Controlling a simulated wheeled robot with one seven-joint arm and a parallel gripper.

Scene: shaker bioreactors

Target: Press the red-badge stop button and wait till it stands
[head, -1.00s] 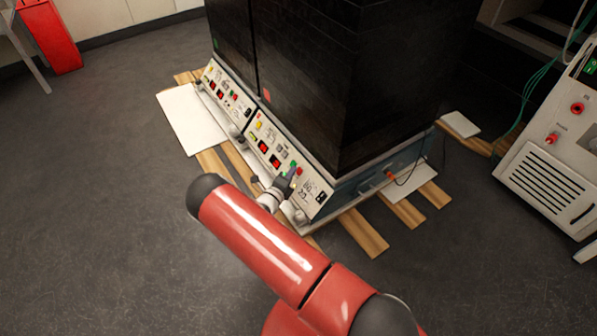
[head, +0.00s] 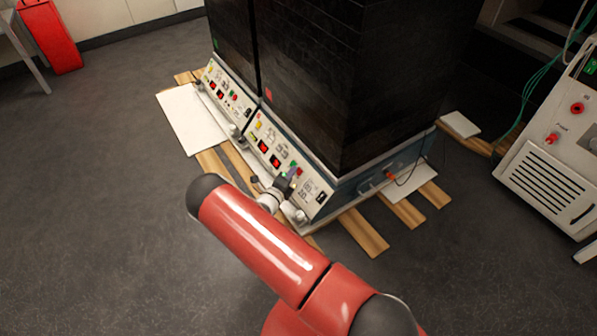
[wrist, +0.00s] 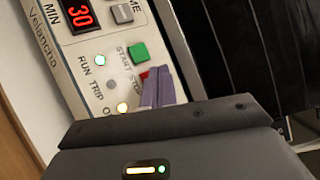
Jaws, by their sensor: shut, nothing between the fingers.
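The near black shaker cabinet (head: 330,90) carries a red badge (head: 268,94). Its sloped control panel (head: 312,196) faces left. In the wrist view, the green START button (wrist: 139,52) is in plain sight. The red STOP button (wrist: 144,75) is mostly hidden behind my fingers. My gripper (head: 290,176) is shut and empty, with its fingertips (wrist: 155,78) over the STOP button; I cannot tell whether they touch it. The RUN lamp (wrist: 100,61) glows green, the TRIP lamp (wrist: 111,85) is dull, and a lamp below (wrist: 122,108) is lit. A red display (wrist: 80,17) reads 30.
A second black cabinet with a green badge (head: 215,43) and a similar panel (head: 226,92) stands farther left. Wooden slats (head: 362,232) and a white sheet (head: 190,120) lie below. A pale machine (head: 545,170) stands right.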

